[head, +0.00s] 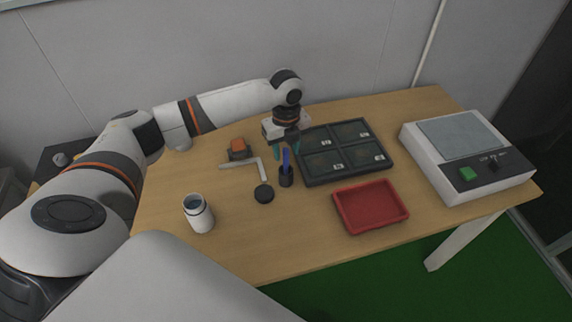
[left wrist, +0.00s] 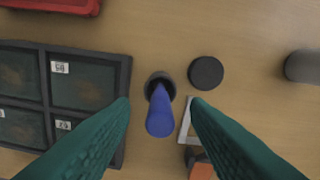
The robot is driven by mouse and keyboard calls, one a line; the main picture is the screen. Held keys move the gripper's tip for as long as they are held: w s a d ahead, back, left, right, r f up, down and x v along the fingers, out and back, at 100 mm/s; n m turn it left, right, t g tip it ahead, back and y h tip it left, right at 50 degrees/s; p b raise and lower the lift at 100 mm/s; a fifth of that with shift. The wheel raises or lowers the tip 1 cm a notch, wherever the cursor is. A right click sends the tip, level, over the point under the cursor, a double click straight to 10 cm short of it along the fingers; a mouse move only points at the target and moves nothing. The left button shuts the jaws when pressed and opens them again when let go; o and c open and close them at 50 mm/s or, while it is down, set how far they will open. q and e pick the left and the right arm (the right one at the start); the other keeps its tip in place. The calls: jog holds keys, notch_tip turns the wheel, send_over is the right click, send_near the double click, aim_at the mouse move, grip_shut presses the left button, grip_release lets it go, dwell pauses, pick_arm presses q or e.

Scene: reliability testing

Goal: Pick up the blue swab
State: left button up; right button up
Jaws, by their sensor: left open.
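The blue swab (head: 286,158) stands upright in a small black holder (head: 286,178) on the table, between a black disc and the dark tray. In the left wrist view the swab (left wrist: 160,112) points up toward the camera from its holder (left wrist: 159,84). My left gripper (head: 285,150) is above and just behind the swab in the head view. Its teal fingers (left wrist: 160,115) are spread apart, one on either side of the swab, with nothing held. The swab appears between them; whether a finger touches it cannot be told. My right gripper is not in view.
A dark tray with several labelled compartments (head: 303,182) lies close right of the holder. A red tray (head: 372,228), a black disc (head: 264,193), a white angled piece (head: 262,170), an orange-black block (head: 238,149) and a white jar (head: 199,216) are around. A white device (head: 480,180) stands far right.

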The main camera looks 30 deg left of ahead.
aim_at(286, 157)
pick_arm(q)
jog(key=shift+a+f, duration=0.1)
jog(key=shift+f, duration=1.9)
grip_shut()
jog(key=shift+w+r, duration=0.1)
